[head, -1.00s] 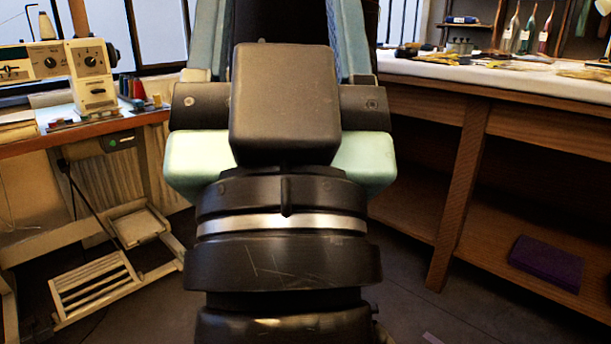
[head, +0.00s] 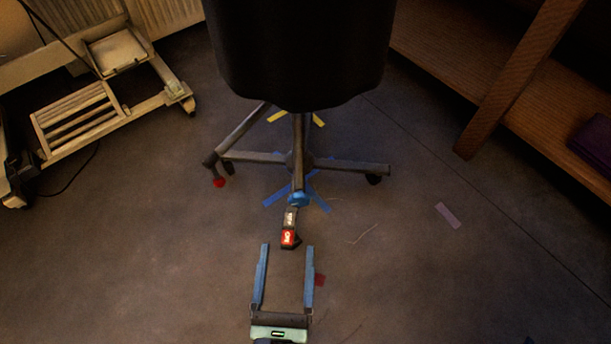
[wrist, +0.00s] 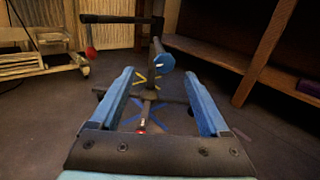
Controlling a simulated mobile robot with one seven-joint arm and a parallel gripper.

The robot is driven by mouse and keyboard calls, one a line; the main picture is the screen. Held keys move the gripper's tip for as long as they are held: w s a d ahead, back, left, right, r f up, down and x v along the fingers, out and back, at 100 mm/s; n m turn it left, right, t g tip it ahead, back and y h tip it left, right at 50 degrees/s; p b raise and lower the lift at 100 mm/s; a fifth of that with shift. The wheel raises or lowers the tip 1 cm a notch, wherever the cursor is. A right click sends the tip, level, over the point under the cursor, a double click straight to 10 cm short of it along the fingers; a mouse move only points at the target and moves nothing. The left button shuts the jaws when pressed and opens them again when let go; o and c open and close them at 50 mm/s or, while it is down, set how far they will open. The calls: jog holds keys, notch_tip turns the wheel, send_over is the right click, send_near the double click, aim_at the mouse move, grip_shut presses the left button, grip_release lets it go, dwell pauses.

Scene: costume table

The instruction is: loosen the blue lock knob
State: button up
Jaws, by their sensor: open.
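The blue lock knob (head: 298,199) sits on the near side of the dark stand (head: 300,150), low under the black form. In the wrist view the knob (wrist: 165,62) is at the end of a dark bar, ahead of my gripper and between its fingertips in the picture. My gripper (head: 287,248) is open and empty, its two blue fingers pointing at the stand. It also shows in the wrist view (wrist: 158,73). The fingers look apart from the knob; the exact gap is hard to tell.
A red part (head: 219,182) hangs left of the knob. A red-and-grey pedal (head: 289,236) is on the stand's near foot. The black form (head: 300,50) hangs above. A pale treadle frame (head: 100,105) stands left, a wooden shelf (head: 480,75) right. Open floor surrounds the stand.

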aim_at(299, 202)
jog(key=shift+m, duration=0.4)
jog(key=w, duration=0.4)
jog(key=w+d+b, duration=0.1)
jog(key=w, duration=0.3)
jog(key=w+d+f+b, duration=0.1)
jog(key=w, duration=0.3)
jog(key=shift+d+f, duration=0.1)
jog(key=shift+d, duration=0.15)
grip_shut()
